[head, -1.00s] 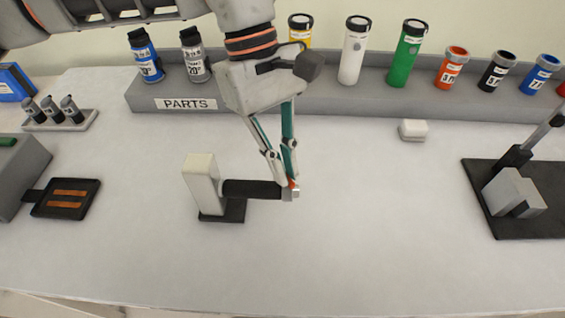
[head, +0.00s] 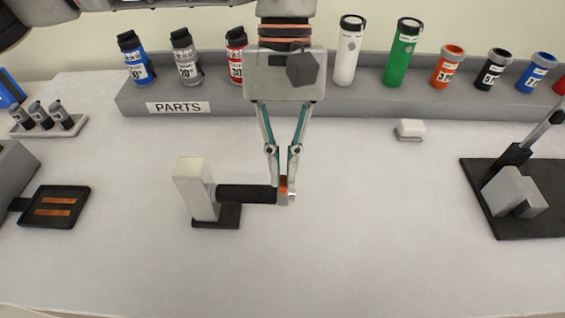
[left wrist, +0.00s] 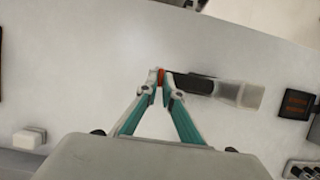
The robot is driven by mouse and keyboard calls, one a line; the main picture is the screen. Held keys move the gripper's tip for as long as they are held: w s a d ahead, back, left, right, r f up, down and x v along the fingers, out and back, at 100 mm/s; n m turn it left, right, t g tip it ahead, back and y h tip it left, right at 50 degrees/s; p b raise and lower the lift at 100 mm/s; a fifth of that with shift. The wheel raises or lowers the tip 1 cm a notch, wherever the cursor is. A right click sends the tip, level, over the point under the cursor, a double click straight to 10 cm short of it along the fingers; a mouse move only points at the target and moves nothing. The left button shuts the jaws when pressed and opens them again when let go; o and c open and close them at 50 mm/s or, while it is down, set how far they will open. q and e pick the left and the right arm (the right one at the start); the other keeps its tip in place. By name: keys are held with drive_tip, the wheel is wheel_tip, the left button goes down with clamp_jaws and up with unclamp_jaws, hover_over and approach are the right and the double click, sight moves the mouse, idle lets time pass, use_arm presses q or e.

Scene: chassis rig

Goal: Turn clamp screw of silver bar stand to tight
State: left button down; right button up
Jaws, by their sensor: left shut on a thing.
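A stand with a pale upright block (head: 194,187) on a dark base (head: 228,215) stands on the table, left of centre. A black horizontal bar (head: 245,194) sticks out of it to the right and ends in a small silver piece (head: 292,198). My left gripper (head: 284,187) comes down from above and is shut at this end, on a small orange-red part (head: 283,181) that looks like the clamp screw. The fingers hide most of it. The left wrist view shows the fingers (left wrist: 162,84) meeting at the orange-red part beside the black bar (left wrist: 196,84). My right gripper is out of view.
A grey shelf (head: 300,103) marked PARTS holds several bottles and canisters at the back. A black-based fixture (head: 500,226) with a grey block stands at right. A dark tray (head: 54,207) with copper-coloured strips lies at left. A white block (head: 410,128) lies behind; the front is clear.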

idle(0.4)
use_arm(q)
drive_tip(key=c, duration=2.2)
unclamp_jaws()
drive_tip(key=v, duration=1.2)
